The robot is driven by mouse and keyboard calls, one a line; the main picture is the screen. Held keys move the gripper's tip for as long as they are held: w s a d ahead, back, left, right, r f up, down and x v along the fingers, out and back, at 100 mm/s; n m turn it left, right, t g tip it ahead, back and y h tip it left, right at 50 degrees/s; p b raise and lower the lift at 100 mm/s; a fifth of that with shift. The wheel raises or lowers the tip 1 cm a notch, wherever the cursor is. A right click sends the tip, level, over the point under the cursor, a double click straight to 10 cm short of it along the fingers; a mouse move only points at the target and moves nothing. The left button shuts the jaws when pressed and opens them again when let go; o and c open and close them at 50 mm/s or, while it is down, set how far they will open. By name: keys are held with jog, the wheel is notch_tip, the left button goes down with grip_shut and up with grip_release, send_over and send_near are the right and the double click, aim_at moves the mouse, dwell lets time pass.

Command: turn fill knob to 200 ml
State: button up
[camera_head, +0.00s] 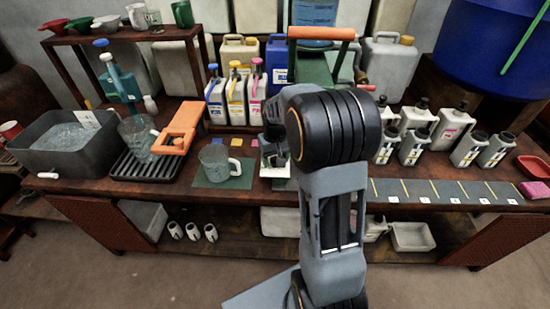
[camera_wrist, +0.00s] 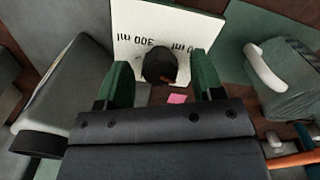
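The fill knob (camera_wrist: 160,65) is dark and round with a small orange-red mark at its lower right edge in the wrist view. It sits on a white dial plate (camera_wrist: 127,36) with upside-down lettering. I can read "300 ml", and another label ending in "0 ml" is partly hidden behind the knob. My gripper (camera_wrist: 163,68) is open, with one green finger on each side of the knob. Gaps show between the fingers and the knob, so it is not gripped. In the head view my arm hides most of the dial.
A clear measuring jug (camera_head: 214,163) stands on a green mat left of my arm. Coloured bottles (camera_head: 237,97) stand behind. White canisters (camera_head: 450,125) fill the right side.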

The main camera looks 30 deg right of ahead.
jog(key=c, duration=0.9)
jog(key=shift+r+m, duration=0.1)
jog(key=shift+m, duration=0.2)
jog(key=m+p, duration=0.1)
jog(key=m, duration=0.2)
jog(key=m+p, duration=0.1)
jog(key=m, duration=0.2)
jog(key=shift+m, duration=0.4)
jog(key=m+p, duration=0.1)
jog(key=m, duration=0.5)
jog(key=shift+m, duration=0.3)
jog(key=o, duration=0.9)
